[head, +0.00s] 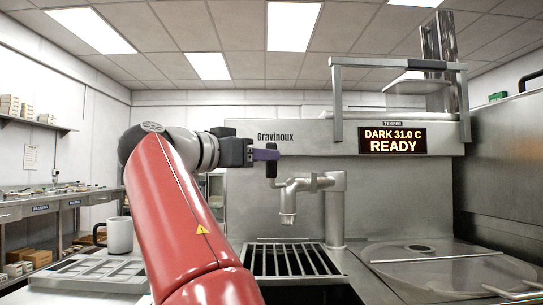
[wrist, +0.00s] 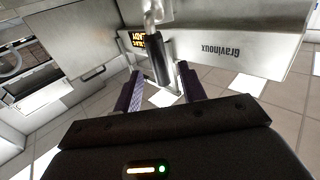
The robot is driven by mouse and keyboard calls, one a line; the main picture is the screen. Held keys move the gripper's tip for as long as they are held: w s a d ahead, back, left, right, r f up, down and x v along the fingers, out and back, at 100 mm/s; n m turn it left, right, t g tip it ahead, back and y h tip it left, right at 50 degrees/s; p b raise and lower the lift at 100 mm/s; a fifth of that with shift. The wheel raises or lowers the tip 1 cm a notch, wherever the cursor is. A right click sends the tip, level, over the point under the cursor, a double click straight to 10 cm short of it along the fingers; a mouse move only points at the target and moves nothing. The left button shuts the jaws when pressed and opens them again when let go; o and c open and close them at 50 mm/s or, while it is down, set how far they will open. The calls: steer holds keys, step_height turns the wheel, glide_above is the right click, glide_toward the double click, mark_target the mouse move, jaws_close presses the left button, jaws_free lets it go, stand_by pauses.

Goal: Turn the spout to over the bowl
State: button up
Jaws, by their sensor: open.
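The metal spout (head: 288,205) hangs from a jointed pipe on a steel post (head: 336,215) and points down over a black grate. A black upright handle (head: 271,165) stands at the pipe's left end; it also shows in the wrist view (wrist: 160,62). My gripper (head: 268,155) is open at the handle's height, with its purple fingers on either side of the handle in the wrist view (wrist: 159,72). I cannot tell whether they touch it. A wide round bowl (head: 450,275) sits in the counter at right, away from the spout, with a bar across it.
The black slatted grate (head: 295,262) lies under the spout. A steel machine body (head: 290,165) stands behind, with a display (head: 392,141) reading "DARK 31.0 C READY". A mug (head: 119,236) and a mould tray (head: 95,270) are at left.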

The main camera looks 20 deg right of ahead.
mark_target(272, 173)
steer(key=shift+x, duration=2)
jaws_close()
